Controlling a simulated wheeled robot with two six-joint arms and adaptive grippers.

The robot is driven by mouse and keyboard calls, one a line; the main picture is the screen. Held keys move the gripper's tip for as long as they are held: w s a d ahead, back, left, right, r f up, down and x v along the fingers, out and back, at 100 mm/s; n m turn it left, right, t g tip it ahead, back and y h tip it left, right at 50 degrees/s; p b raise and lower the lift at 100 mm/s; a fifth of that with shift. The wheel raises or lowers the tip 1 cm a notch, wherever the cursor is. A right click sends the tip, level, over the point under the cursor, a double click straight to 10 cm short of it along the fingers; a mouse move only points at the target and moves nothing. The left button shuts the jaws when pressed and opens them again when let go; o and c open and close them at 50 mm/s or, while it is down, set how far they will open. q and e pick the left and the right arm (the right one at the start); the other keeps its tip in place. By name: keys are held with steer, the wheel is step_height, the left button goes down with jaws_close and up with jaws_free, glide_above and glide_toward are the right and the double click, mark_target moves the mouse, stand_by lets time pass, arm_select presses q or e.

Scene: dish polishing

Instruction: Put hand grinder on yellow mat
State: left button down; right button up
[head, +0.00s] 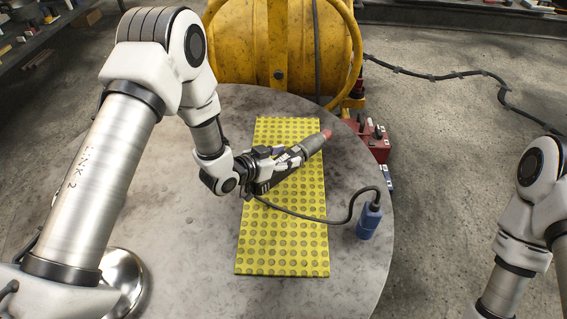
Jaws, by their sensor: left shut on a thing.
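The hand grinder (315,143) is a slim grey tool with a reddish tip pointing to the upper right. My left gripper (296,154) is shut on it, over the upper part of the yellow mat (285,240). I cannot tell whether the grinder touches the mat or is just above it. The mat is a dotted rectangle lying on the round grey table (205,265). A dark cable runs from near my left gripper across the mat to a blue connector (369,221) at the right. Only links of my right arm show at the right edge; its gripper is out of view.
A shiny metal dish (124,275) is at the table's lower left, partly behind my left arm. A yellow drum (280,50) stands behind the table, with a red box (373,138) beside its right side. The table's lower right is clear.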

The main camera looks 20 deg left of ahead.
arm_select(q)
steer(key=shift+f+b, duration=0.3)
steer(key=shift+f, duration=1.1)
steer(key=shift+f, duration=0.1)
steer(key=shift+c, duration=2.3)
jaws_free()
steer(key=shift+s+f, duration=0.1)
steer(key=shift+s+a+r, duration=0.1)
steer(key=shift+s+r, duration=0.15)
steer(key=shift+r, duration=0.05)
steer(key=p+v, duration=0.3)
steer(key=v, duration=0.7)
steer(key=shift+s+a+r, duration=0.2)
steer(key=shift+s, duration=0.1)
steer(key=shift+s+a, duration=0.1)
steer(key=shift+s, duration=0.2)
